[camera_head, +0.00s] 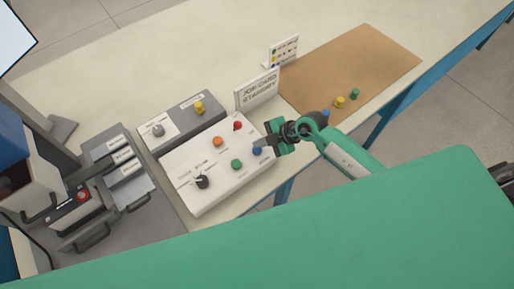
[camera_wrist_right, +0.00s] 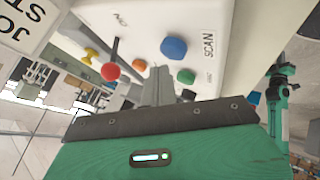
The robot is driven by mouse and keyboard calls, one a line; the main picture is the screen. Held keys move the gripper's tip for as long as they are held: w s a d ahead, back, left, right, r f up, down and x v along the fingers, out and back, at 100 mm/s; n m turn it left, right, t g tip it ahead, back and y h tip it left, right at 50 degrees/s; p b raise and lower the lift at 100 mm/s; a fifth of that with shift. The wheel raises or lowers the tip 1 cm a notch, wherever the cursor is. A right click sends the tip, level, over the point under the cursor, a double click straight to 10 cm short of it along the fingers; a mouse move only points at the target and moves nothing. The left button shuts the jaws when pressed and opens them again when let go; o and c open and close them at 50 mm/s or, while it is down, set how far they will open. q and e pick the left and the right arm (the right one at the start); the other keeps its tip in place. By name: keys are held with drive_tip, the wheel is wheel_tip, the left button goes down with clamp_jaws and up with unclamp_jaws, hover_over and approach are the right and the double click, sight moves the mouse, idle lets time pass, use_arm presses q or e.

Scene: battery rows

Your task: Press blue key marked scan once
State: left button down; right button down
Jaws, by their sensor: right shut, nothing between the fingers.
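The blue key (camera_head: 257,151) sits at the right end of the white panel (camera_head: 222,190).
Green (camera_head: 236,163), orange (camera_head: 218,141) and red (camera_head: 238,126) keys and a black knob (camera_head: 202,181) share the panel. A grey box (camera_head: 180,119) and a sign (camera_head: 257,90) stand behind. A brown mat (camera_head: 350,65) with small coloured pegs lies to the right.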

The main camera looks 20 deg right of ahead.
sight(261, 150)
drive_tip(key=shift+f, duration=0.15)
idle(0.6)
drive_tip(key=shift+f, duration=0.25)
drive_tip(key=shift+f, duration=0.6)
idle(0.6)
drive_tip(key=shift+r, duration=0.1)
drive_tip(key=shift+r+p, duration=0.85)
drive_tip(key=shift+p, duration=0.5)
drive_tip(key=shift+r, duration=0.1)
wheel_tip(261, 150, up, 5)
drive_tip(key=p, duration=0.6)
